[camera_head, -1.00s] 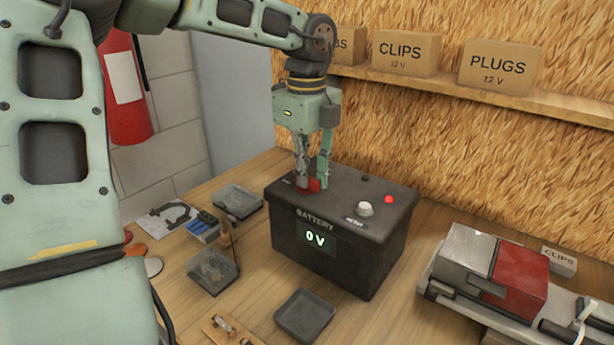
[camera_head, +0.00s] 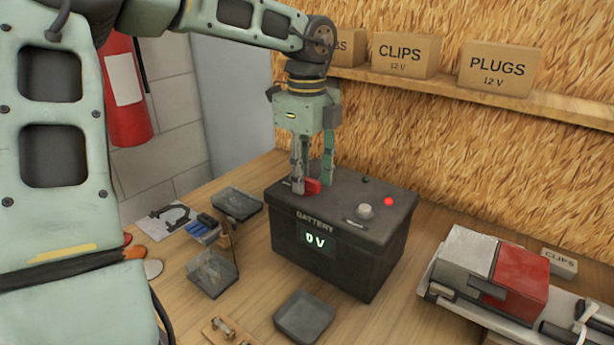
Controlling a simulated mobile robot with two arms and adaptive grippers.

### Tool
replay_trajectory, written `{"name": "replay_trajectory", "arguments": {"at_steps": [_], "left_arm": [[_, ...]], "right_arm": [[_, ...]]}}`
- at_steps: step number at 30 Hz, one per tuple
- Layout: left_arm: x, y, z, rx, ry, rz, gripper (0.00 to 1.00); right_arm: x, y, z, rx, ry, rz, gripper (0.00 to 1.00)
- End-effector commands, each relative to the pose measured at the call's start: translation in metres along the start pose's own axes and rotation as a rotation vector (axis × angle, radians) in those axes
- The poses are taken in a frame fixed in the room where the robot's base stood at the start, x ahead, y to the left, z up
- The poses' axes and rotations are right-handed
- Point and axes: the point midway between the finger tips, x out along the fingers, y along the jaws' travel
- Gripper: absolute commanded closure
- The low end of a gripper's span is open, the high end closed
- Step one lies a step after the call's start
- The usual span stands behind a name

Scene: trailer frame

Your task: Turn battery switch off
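The black battery box (camera_head: 350,262) stands on the workbench. Its front display (camera_head: 318,240) reads 0 V. A red switch handle (camera_head: 313,186) sits on the left part of its top. My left gripper (camera_head: 312,188) points down over it, with its fingers apart on either side of the red handle; a gap shows between the handle and the right finger. A white knob (camera_head: 365,211) and a lit red lamp (camera_head: 389,202) are on the right part of the top. My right gripper is not in view.
Small trays (camera_head: 305,317) and loose parts lie in front and to the left of the box. A silver and red device (camera_head: 497,265) lies at the right. A shelf (camera_head: 450,88) with cardboard boxes (camera_head: 405,54) runs behind. A fire extinguisher (camera_head: 126,92) hangs at the left.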

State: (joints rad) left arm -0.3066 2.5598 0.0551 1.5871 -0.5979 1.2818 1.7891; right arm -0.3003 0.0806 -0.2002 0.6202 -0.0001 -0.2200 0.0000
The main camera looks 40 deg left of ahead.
Motion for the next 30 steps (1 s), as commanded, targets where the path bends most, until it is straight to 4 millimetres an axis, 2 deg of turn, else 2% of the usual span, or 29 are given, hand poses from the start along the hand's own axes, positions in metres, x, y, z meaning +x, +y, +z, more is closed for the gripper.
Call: {"name": "replay_trajectory", "arguments": {"at_steps": [21,30], "left_arm": [[-0.057,0.0,0.0,0.001,0.0,-0.001,0.67],[-0.059,0.0,0.0,0.001,0.0,-0.001,0.67]], "right_arm": [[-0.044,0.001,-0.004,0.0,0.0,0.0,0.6],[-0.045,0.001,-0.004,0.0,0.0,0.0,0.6]]}}
